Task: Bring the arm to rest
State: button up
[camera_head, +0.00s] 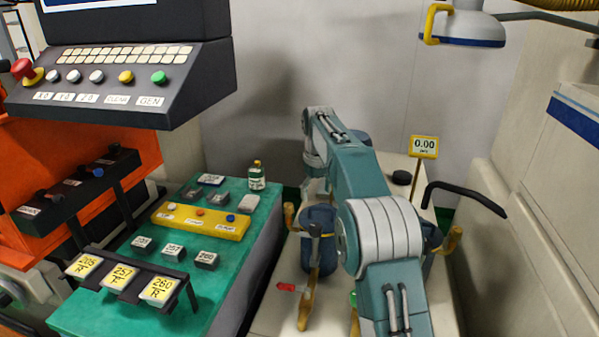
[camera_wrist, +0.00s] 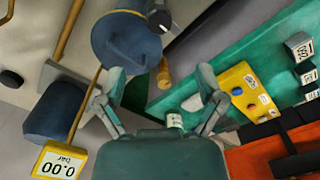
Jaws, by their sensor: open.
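My teal and grey arm (camera_head: 365,185) reaches up from the bottom of the head view, over a pale bench, and bends down at its far end. The gripper itself is hard to make out there. In the wrist view my gripper (camera_wrist: 162,88) is open, its two grey-teal fingers spread apart. I see nothing held between them. Past the fingers lie a dark blue round part (camera_wrist: 128,40) and the edge of the green table (camera_wrist: 240,60).
The green table (camera_head: 225,290) bears a yellow block (camera_head: 203,221), a small bottle (camera_head: 257,175) and a rack of yellow tags. A control panel (camera_head: 130,90) overhangs it. A 0.00 gauge sign (camera_head: 424,147) and a black bar (camera_head: 465,196) stand right of my arm.

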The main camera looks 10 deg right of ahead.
jog(key=s+r+m+t, duration=0.1)
jog(key=s+r, duration=0.4)
jog(key=s, duration=0.5)
jog(key=s+r+m+t, duration=0.1)
jog(key=s+r+t, duration=0.1)
jog(key=s+r, duration=0.55)
jog(key=s+f+m+t, duration=0.1)
jog(key=s+f, duration=0.3)
jog(key=s, duration=0.7)
jog(key=s+f+m+t, duration=0.1)
jog(key=s+f, duration=0.4)
jog(key=s, duration=0.7)
jog(key=shift+f+m+t, duration=0.3)
jog(key=shift+s+d, duration=0.1)
